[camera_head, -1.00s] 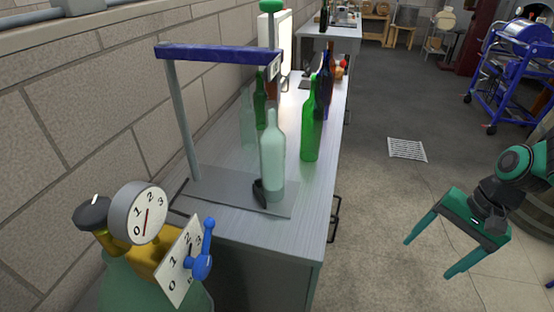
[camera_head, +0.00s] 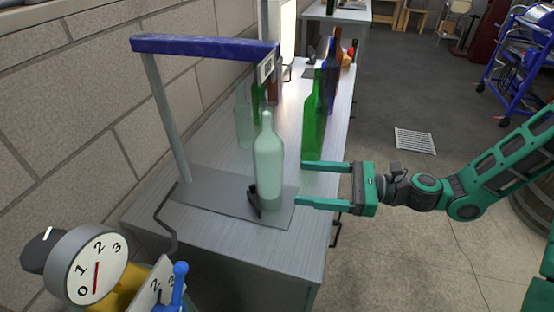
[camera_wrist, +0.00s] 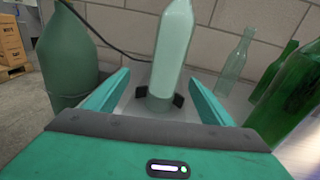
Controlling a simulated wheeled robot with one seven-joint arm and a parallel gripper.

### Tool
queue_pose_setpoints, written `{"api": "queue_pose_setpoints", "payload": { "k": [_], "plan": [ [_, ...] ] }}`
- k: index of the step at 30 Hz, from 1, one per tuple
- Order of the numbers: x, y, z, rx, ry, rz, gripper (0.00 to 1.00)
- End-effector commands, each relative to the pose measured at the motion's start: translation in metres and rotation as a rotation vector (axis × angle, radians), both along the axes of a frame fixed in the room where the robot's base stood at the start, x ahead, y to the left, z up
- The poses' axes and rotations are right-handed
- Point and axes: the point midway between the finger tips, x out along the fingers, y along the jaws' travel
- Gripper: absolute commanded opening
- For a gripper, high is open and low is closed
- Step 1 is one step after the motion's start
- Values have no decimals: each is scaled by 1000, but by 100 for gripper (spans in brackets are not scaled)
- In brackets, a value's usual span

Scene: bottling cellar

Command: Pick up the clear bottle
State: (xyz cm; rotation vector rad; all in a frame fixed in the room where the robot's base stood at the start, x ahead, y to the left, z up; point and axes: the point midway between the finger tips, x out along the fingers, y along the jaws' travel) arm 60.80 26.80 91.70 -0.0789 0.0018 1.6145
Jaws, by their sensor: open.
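A pale, see-through bottle (camera_head: 268,160) stands upright on the grey base plate of a stand, near the bench's front end. A black holder is at its foot. My gripper (camera_head: 300,184) is level, open and empty, just right of this bottle, fingers pointing at its lower part. In the wrist view the bottle (camera_wrist: 174,45) stands ahead, between and beyond my two open fingers (camera_wrist: 158,78). A second clear bottle (camera_head: 243,120) stands farther back on the bench; it also shows at right in the wrist view (camera_wrist: 237,58).
The stand's blue crossbar (camera_head: 205,47) passes above the base plate. A green bottle (camera_head: 314,120) stands close behind my gripper. A gauge (camera_head: 88,265) is at the front left. A greenish cylinder (camera_wrist: 66,60) is left in the wrist view. Open floor lies right of the bench.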

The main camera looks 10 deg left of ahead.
Motion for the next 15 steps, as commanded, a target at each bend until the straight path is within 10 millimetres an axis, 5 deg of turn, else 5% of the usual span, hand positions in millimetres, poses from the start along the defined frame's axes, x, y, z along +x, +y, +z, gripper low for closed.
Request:
{"api": "queue_pose_setpoints", "payload": {
  "k": [15],
  "plan": [
    [8,47,9,52,52,-31,76]
  ]
}}
